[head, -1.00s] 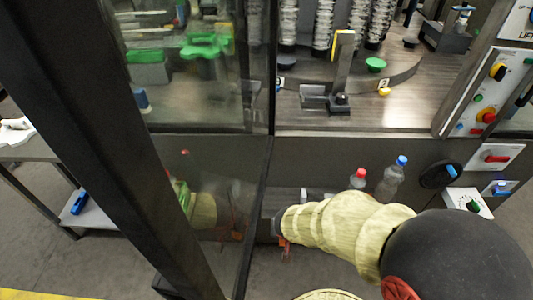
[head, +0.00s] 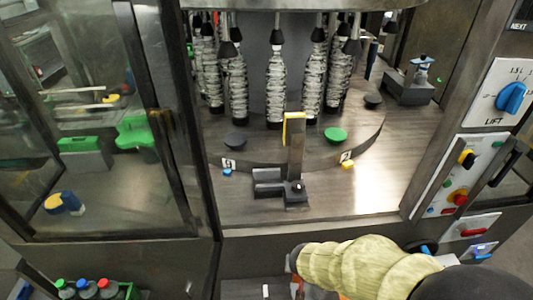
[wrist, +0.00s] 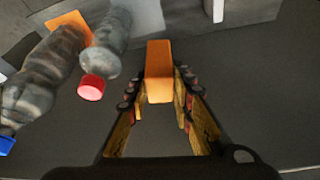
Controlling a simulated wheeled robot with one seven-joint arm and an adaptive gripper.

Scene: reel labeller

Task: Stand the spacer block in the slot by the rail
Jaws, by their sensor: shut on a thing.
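An orange block (wrist: 159,72), which I take for the spacer block, is held between the fingers of my gripper (wrist: 157,84) in the wrist view. The jaws are shut on it and its far end sticks out beyond the fingertips. In the head view my gripper is mostly hidden at the lower edge, below my sleeved arm. On the machine deck (head: 350,202) stands an upright post with a yellow top (head: 294,130), beside a low dark grey fixture (head: 268,187). I cannot tell clearly which part is the slot or the rail.
In the wrist view a red-capped bottle (wrist: 105,48) and a blue-capped bottle (wrist: 38,82) lie left of the block. A glass door (head: 95,130) and its dark frame stand left of the deck opening. A control panel (head: 466,178) is at right.

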